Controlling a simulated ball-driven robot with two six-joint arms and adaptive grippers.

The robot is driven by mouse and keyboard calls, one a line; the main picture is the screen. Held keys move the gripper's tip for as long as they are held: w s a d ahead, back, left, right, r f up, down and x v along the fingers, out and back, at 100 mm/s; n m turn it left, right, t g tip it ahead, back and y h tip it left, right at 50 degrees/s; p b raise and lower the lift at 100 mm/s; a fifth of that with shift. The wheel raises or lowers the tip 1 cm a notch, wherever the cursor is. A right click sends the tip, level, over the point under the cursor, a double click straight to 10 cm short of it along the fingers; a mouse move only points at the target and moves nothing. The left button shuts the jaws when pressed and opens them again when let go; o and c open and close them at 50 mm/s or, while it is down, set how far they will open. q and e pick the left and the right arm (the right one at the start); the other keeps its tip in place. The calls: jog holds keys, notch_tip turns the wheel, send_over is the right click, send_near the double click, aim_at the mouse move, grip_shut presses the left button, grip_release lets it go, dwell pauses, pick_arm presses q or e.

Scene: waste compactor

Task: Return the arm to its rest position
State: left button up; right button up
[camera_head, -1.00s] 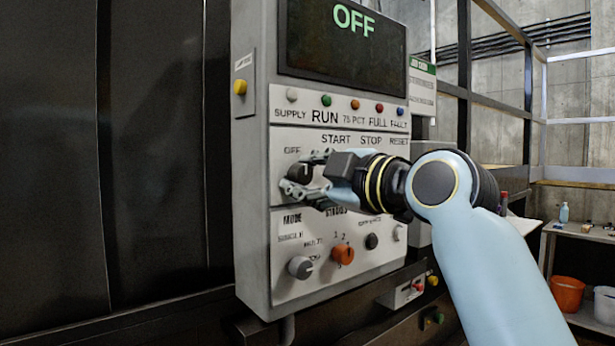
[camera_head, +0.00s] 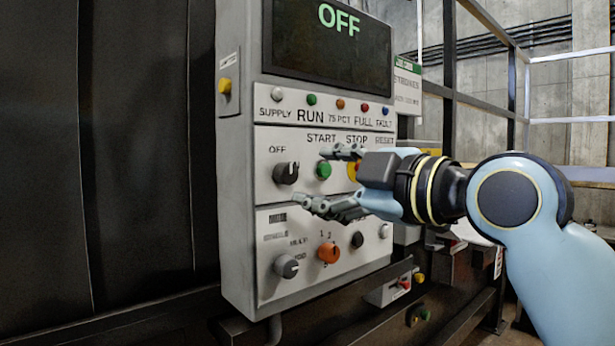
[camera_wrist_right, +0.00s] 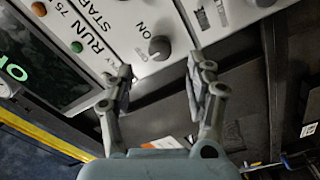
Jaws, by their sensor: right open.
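My right gripper (camera_head: 328,180) is open and empty in front of the grey control panel (camera_head: 237,200). Its arm comes in from the right in the head view. The fingers stand apart from the black OFF knob (camera_head: 285,173), which is to their left. The green start button (camera_head: 323,170) shows between the fingers, and the yellow-rimmed stop button is partly hidden by the hand. In the right wrist view the open fingers (camera_wrist_right: 160,80) have a dark knob (camera_wrist_right: 159,48) beyond the gap between them. My left gripper is not in view.
The panel screen (camera_head: 335,38) reads OFF. Lower down are a grey knob (camera_head: 286,266), an orange knob (camera_head: 328,253) and a black button (camera_head: 357,240). Dark metal walls stand at the left.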

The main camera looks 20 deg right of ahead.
jog(key=shift+s, duration=0.2)
dwell(0.3)
